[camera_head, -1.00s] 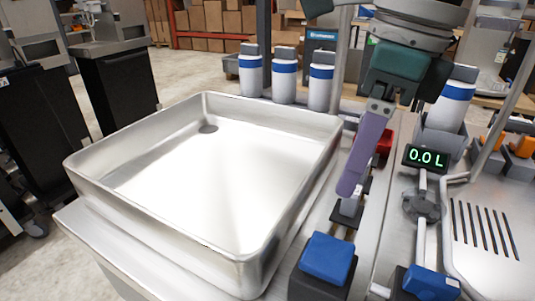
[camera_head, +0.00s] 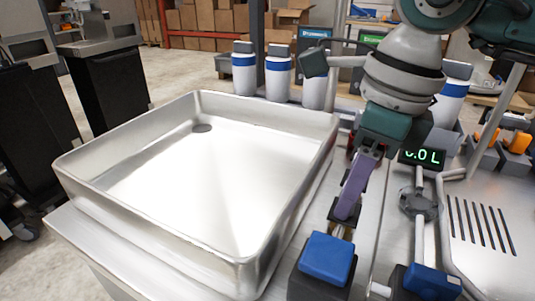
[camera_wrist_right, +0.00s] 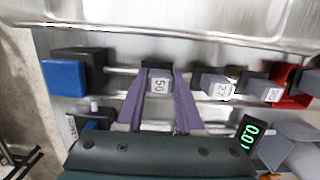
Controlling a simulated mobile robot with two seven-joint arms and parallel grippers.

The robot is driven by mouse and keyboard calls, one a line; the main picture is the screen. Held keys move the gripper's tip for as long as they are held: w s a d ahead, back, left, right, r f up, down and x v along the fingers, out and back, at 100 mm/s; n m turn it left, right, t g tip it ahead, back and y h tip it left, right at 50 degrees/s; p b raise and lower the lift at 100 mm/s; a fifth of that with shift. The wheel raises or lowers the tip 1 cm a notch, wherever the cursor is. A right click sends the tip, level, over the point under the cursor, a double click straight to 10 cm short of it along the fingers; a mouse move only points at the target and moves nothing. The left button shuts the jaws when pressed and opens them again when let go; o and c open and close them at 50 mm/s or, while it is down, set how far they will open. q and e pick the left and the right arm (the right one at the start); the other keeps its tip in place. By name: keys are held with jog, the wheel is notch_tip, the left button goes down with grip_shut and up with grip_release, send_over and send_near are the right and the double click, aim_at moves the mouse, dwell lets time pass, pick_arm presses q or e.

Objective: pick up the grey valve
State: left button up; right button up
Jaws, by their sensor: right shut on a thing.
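The grey valve (camera_wrist_right: 158,84), a small dark grey block with a pale numbered label, sits between the purple fingers of my right gripper in the right wrist view. My right gripper (camera_wrist_right: 161,76) is shut on it, with one finger on each side. In the head view my right gripper (camera_head: 345,213) reaches down to the same spot, just behind a blue-topped block (camera_head: 327,257). There the fingers largely hide the grey valve. My left gripper is not in view.
A large steel basin (camera_head: 80,185) stands left of the gripper. Two more labelled grey blocks (camera_wrist_right: 216,84) and a red part (camera_wrist_right: 289,80) lie right in the wrist view. A display (camera_head: 424,157), a slotted drain plate (camera_head: 505,205) and white-blue bottles (camera_head: 278,75) stand around.

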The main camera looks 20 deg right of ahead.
grip_shut()
jog(key=shift+r, duration=0.1)
